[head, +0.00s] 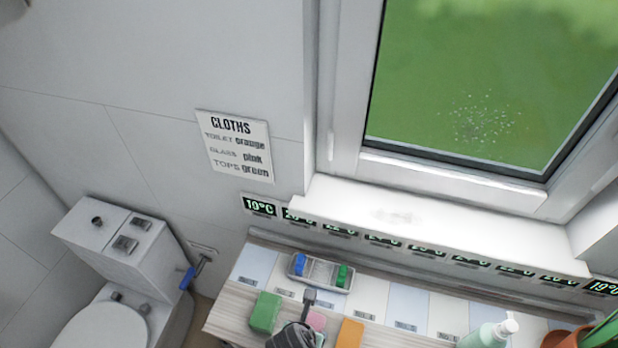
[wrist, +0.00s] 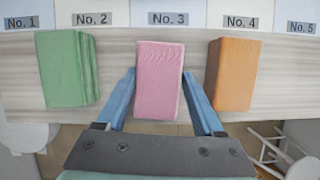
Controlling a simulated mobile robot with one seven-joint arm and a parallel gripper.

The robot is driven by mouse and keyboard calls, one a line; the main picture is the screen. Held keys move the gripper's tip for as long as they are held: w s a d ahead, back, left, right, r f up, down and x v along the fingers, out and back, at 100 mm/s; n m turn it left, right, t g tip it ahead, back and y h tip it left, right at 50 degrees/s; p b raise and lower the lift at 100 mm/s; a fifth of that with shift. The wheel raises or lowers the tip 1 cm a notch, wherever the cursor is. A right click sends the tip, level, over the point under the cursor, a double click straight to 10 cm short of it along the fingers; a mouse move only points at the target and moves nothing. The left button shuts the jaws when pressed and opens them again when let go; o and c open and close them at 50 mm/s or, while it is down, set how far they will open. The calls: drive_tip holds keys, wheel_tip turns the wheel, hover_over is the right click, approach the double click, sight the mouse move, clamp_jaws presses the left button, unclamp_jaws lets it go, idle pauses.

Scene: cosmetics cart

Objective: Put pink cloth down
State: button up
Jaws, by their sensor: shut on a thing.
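The pink cloth (wrist: 160,78) is a folded block between the two blue fingers of my gripper (wrist: 159,88), which is shut on it. In the wrist view it is over the wooden counter (wrist: 110,60), just below the label No. 3 (wrist: 168,19). I cannot tell whether it touches the counter. In the head view the pink cloth (head: 317,320) shows only in part beside my dark gripper (head: 310,315). A green cloth (wrist: 66,68) lies to its left and an orange cloth (wrist: 232,74) to its right, both apart from it.
Behind the cloths a tray (head: 322,272) holds a blue and a green item. A pump bottle (head: 488,335) and an orange-brown pot (head: 560,338) stand at the right. A wall sign (head: 236,146) pairs glass with pink. A toilet (head: 125,260) is at the left.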

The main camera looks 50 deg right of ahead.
drive_tip(key=o, duration=1.2)
drive_tip(key=shift+f, duration=0.15)
drive_tip(key=shift+f+b, duration=0.2)
drive_tip(key=shift+b, duration=0.35)
drive_tip(key=b+v, duration=0.1)
drive_tip(key=v, duration=1.2)
drive_tip(key=shift+w+a, duration=0.15)
drive_tip(key=shift+a, duration=0.05)
